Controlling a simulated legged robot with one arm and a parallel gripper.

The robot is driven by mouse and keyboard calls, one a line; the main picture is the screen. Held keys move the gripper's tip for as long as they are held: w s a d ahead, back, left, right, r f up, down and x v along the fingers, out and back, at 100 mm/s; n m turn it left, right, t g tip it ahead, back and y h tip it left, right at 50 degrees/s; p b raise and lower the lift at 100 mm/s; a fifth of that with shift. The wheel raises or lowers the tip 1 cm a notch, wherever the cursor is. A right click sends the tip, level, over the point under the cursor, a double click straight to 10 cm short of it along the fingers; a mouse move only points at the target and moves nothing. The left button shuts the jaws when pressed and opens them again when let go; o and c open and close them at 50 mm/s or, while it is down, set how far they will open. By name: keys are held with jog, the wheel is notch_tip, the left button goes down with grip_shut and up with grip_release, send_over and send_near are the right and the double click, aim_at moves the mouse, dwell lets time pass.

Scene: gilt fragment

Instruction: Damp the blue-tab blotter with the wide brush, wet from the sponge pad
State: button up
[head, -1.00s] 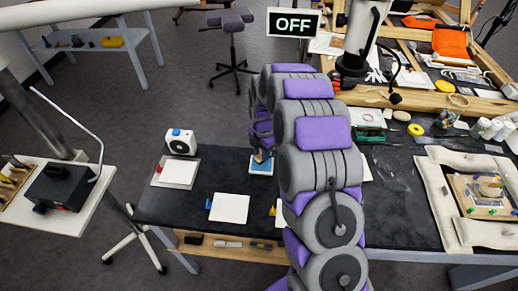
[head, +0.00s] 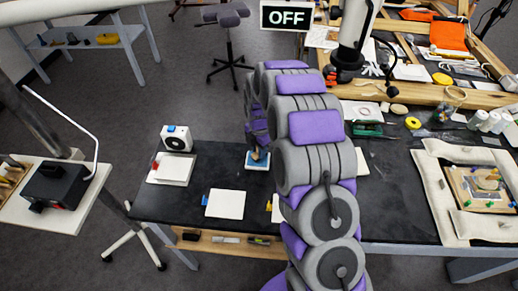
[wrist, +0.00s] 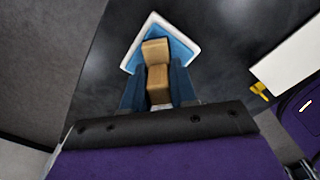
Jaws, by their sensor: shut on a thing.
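My gripper (wrist: 158,88) is shut on the tan wooden brush (wrist: 157,65), held between its blue fingers. The brush is over the sponge pad (wrist: 178,48), a blue pad in a white square tray; the bristles are hidden, so contact is unclear. In the head view the sponge pad (head: 257,166) shows just below the gripper (head: 258,152), near the bench middle. The blue-tab blotter (head: 225,204), a white sheet with a blue tab at its left edge, lies flat at the front edge, left of the pad.
A red-tab white sheet (head: 171,171) lies farther left, before a small white device (head: 177,138). A yellow-tab sheet (head: 277,212) is partly hidden by my arm; its yellow tab (wrist: 260,90) shows in the wrist view. Dark bench (head: 180,205) is bare between the sheets.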

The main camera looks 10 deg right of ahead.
jog(key=shift+a+f, duration=0.2)
jog(key=shift+a, duration=0.55)
jog(key=shift+d+f, duration=0.2)
jog(key=shift+d, duration=0.4)
jog(key=shift+a, duration=0.45)
jog(key=shift+d, duration=0.35)
jog(key=shift+a, duration=0.15)
jog(key=shift+p, duration=0.3)
jog(key=shift+r+p, duration=1.3)
jog(key=shift+r, duration=2.2)
